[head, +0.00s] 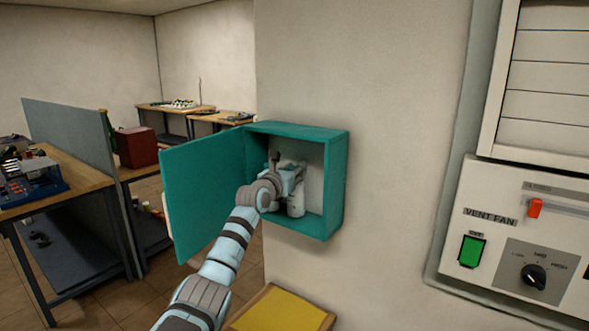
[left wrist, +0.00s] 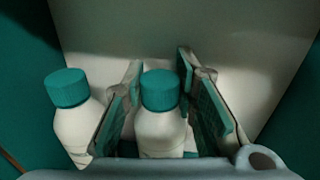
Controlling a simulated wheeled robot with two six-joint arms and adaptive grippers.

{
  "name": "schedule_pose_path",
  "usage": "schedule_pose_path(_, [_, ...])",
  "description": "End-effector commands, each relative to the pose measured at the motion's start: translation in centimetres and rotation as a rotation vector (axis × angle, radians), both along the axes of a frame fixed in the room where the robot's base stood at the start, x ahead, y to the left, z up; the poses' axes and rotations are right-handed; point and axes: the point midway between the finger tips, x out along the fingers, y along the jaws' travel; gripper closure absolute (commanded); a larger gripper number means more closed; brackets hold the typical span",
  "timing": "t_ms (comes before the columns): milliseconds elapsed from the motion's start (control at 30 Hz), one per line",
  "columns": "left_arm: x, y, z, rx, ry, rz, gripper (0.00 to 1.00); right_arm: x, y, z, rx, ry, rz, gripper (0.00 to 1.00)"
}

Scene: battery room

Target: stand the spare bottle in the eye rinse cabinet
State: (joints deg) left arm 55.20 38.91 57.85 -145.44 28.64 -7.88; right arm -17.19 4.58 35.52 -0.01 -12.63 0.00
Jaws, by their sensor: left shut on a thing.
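The teal eye rinse cabinet (head: 335,190) hangs on the wall, its door (head: 203,195) swung open to the left. My left gripper (head: 291,180) is inside it. In the left wrist view, the gripper is shut on the spare bottle (left wrist: 160,128), white with a teal cap, with one finger on each side. The bottle looks upright; whether its base touches the cabinet floor is hidden. A second like bottle (left wrist: 78,125) stands to the left, just outside the fingers. A white bottle part (head: 296,207) shows below the gripper in the head view. My right gripper is out of view.
The cabinet's side walls and open door bound my left arm closely. A yellow-topped surface (head: 280,312) lies below the cabinet. A vent fan panel (head: 515,235) is on the right. Workbenches (head: 70,180) and a grey partition (head: 75,140) stand at left.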

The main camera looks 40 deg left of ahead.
Motion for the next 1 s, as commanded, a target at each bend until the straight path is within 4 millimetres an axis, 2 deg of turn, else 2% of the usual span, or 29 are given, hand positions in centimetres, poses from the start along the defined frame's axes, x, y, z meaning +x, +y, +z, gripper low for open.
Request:
schedule_pose_path(233, [0.0,0.0,-0.2,0.0,-0.001,0.0,1.0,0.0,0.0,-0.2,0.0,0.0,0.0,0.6])
schedule_pose_path(267, [0.0,0.0,-0.3,0.0,0.0,0.0,0.69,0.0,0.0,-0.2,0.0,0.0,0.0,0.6])
schedule_pose_path(367, [0.0,0.0,-0.2,0.0,0.0,0.0,0.54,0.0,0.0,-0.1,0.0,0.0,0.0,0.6])
schedule_pose_path(733, [-0.1,0.0,0.1,0.001,0.0,0.0,0.54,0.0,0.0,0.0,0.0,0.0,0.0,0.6])
schedule_pose_path(867, [-1.2,-0.1,0.0,0.003,0.0,0.001,0.54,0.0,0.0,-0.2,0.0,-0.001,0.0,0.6])
schedule_pose_path(1000, [-3.3,-0.9,0.0,0.007,0.001,-0.001,0.54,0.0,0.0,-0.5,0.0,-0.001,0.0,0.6])
